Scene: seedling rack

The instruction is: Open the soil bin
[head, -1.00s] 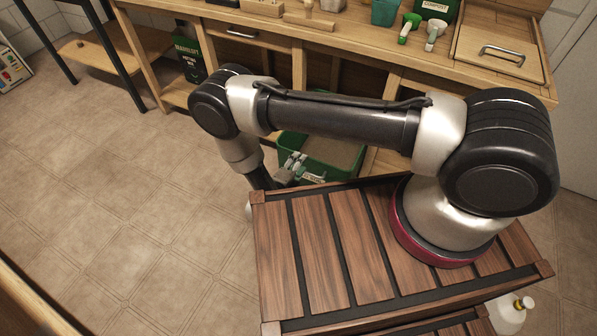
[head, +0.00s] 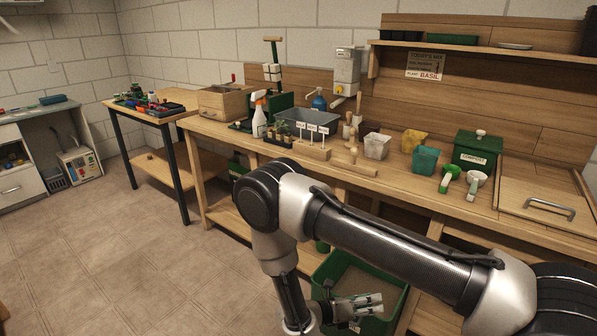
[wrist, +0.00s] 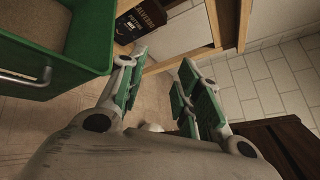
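The soil bin (head: 400,312) is a green open-topped box with brown soil, low at the front of the bench in the head view. It stands out from under the bench top, with its soil exposed. In the wrist view, its green wall (wrist: 85,45) and grey bar handle (wrist: 25,78) are at upper left. My gripper (head: 372,304) is in front of the bin in the head view. In the wrist view, my gripper (wrist: 160,78) has its green-padded fingers apart, with nothing between them, to the right of the handle and clear of it.
The wooden bench (head: 450,205) runs above the bin, bearing a green compost box (head: 477,150), a grey tub (head: 308,122) and a handled wooden panel (head: 545,208). A dark labelled bag (wrist: 140,20) stands beside the bin in the wrist view. Tiled floor (head: 110,255) is clear at left.

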